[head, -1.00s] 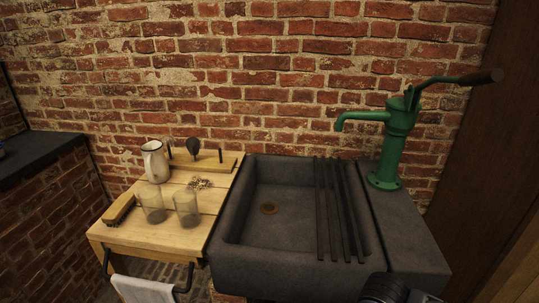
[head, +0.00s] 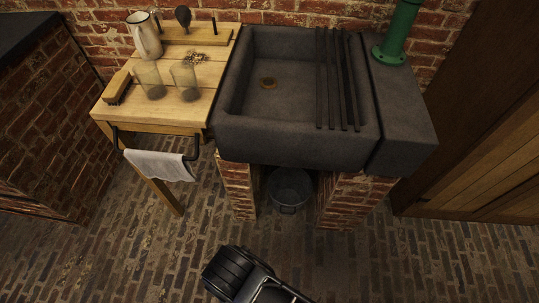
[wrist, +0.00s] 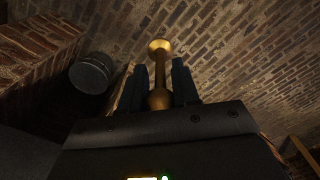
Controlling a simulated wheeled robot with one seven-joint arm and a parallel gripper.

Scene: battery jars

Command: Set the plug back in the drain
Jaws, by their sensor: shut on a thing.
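My gripper (wrist: 160,82) is shut on a brass plug (wrist: 159,48), a thin stem with a wide flared end pointing away from the palm and a rounded end between the fingers. In the head view, a dark part of my arm shows low over the brick floor, in front of and below the sink; the fingertips and plug cannot be made out there.
Dark bars (head: 337,80) lie across the sink's right side. A green pump (head: 398,35) stands right of it. A wooden board (head: 190,112) at left holds glasses (head: 184,80), a jug (head: 145,35) and a brush (head: 117,87). A metal bucket (head: 289,188) sits under the sink, also in the wrist view (wrist: 91,73).

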